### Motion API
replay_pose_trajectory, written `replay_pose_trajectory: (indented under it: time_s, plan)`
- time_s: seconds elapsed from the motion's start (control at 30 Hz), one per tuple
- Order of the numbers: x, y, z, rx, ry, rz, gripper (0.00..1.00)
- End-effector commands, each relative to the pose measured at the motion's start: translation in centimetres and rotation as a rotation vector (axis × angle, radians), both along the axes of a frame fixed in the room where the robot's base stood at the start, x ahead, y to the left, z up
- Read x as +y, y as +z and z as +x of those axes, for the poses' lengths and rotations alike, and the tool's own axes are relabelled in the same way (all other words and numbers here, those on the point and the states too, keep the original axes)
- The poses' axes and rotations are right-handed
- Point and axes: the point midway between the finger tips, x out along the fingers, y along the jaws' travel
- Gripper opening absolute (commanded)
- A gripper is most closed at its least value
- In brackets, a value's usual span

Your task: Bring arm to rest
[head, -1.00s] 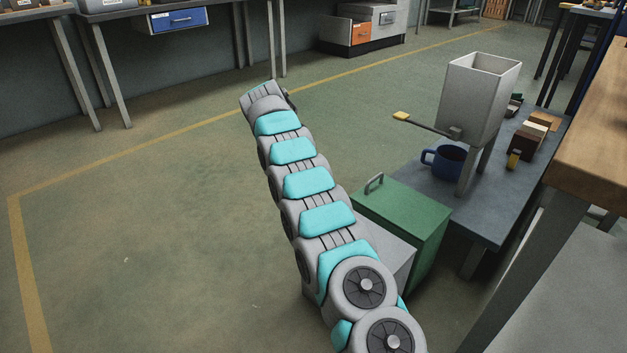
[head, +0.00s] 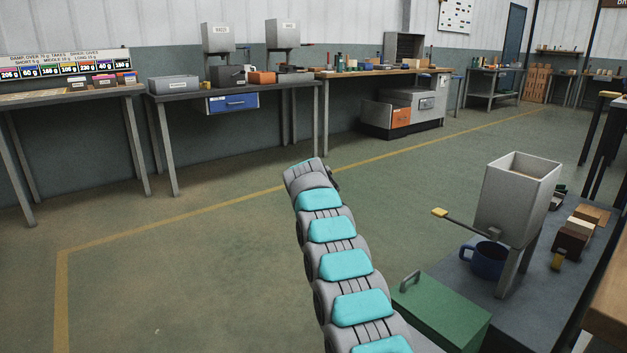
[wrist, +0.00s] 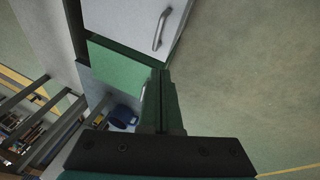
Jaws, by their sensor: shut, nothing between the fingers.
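My arm, grey with turquoise pads, stretches up and away from the bottom of the head view over open floor. Its end shows there, but the fingers cannot be made out. In the wrist view, my gripper (wrist: 162,78) is shut and empty, its two dark fingers together. Behind the fingers in that view are a green box (wrist: 115,62) and a grey drawer front with a metal handle. I cannot judge the gap between them.
The green box (head: 446,313) stands right of my arm. Beside it a low grey table (head: 545,275) carries a blue mug (head: 488,262) and a grey hopper (head: 515,198) with a yellow-tipped lever (head: 440,213). Workbenches line the back wall. The floor to the left is clear.

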Motion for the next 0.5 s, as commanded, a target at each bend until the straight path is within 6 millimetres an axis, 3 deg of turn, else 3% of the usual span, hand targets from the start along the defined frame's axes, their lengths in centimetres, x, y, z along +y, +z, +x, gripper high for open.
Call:
replay_pose_trajectory:
  time_s: [0.1,0.5]
  plan:
    - [-1.0,2.5,-1.7,0.025,0.051,0.017,0.00]
    - [-3.5,8.2,-9.7,0.115,0.219,0.090,0.00]
